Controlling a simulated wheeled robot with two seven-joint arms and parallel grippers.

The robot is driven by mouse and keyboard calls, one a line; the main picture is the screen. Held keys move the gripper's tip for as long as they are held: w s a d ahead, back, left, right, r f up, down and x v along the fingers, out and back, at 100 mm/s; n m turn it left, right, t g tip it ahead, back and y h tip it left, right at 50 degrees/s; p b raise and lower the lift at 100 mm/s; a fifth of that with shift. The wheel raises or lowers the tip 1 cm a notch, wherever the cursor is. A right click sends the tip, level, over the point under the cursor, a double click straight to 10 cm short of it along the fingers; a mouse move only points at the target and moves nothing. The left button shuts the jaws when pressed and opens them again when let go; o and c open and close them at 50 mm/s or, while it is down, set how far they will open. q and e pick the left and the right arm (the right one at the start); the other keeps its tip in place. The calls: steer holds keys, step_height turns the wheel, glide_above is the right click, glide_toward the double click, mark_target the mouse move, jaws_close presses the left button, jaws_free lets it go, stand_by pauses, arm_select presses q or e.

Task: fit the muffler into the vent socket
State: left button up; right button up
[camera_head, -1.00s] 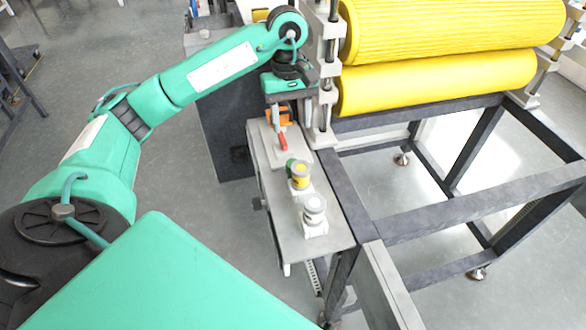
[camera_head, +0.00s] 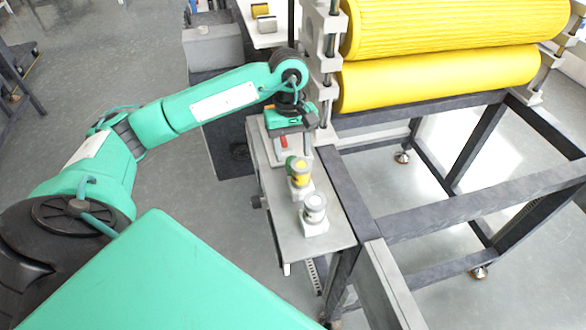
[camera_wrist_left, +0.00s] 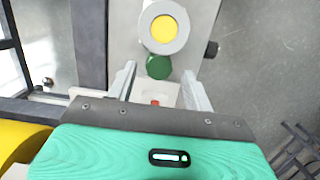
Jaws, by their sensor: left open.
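I cannot tell for sure which part is the muffler or the vent socket. A grey-ringed fitting with a yellow face (camera_head: 299,172) stands on the side shelf, and a green round piece (camera_head: 290,164) sits against it. In the left wrist view the yellow face (camera_wrist_left: 163,29) and the green piece (camera_wrist_left: 158,67) lie just beyond my fingertips. A grey-white capped fitting (camera_head: 314,207) stands nearer on the shelf. My left gripper (camera_wrist_left: 160,85) is open over the shelf behind the yellow fitting. A small red part (camera_wrist_left: 155,102) shows between its fingers, partly hidden.
The narrow grey shelf (camera_head: 330,238) is bolted beside a dark frame (camera_head: 455,207) with big yellow rollers (camera_head: 440,75). A roller post (camera_head: 325,75) stands close right of my gripper. Open floor (camera_head: 210,225) lies left of the shelf.

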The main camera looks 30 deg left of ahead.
mark_target(293, 160)
arm_select(q)
steer(key=shift+s+d+f+p, duration=0.15)
steer(key=shift+f+p, duration=0.25)
steer(key=shift+f, duration=1.7)
steer(key=c, duration=1.1)
jaws_close()
steer(key=shift+r, duration=0.15)
